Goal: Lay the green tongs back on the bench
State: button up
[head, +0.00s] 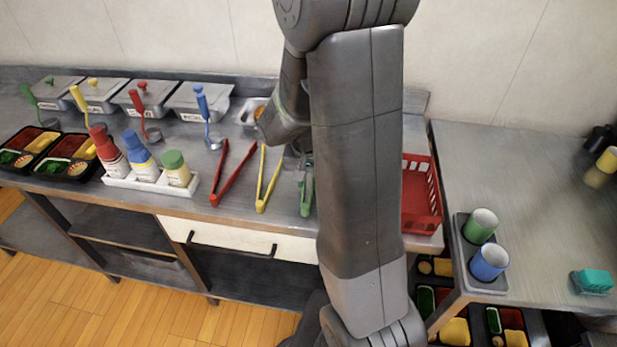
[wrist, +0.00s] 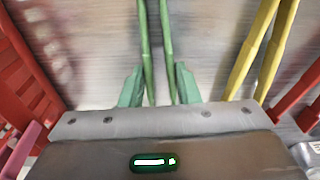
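The green tongs (head: 307,190) lie on the steel bench (head: 335,225), to the right of the yellow tongs (head: 267,180). In the wrist view the green tongs (wrist: 146,45) run between the two green fingers of my gripper (wrist: 160,68). The fingers stand apart, one on each side of the tongs, with a small gap visible on the right side. The left finger is very close to the tongs; I cannot tell if it touches. In the head view my arm hides most of my gripper.
Red tongs (head: 232,175) lie left of the yellow ones. A red basket (head: 422,205) stands close on the right. A bottle rack (head: 118,181), lidded containers and bento trays are farther left. A side counter (head: 530,200) holds green and blue cups.

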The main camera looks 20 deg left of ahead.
jog(key=shift+f+b, duration=0.35)
jog(key=shift+f, duration=0.1)
dwell(0.3)
jog(key=o, duration=0.5)
jog(key=shift+o, duration=0.4)
jog(key=o, duration=0.5)
jog(key=r, duration=0.4)
jog(key=s+r, duration=0.1)
jog(key=r, duration=0.4)
jog(key=r+p, duration=0.1)
jog(key=r, duration=0.3)
jog(key=shift+s+d+r, duration=0.25)
jog(key=shift+r, duration=0.15)
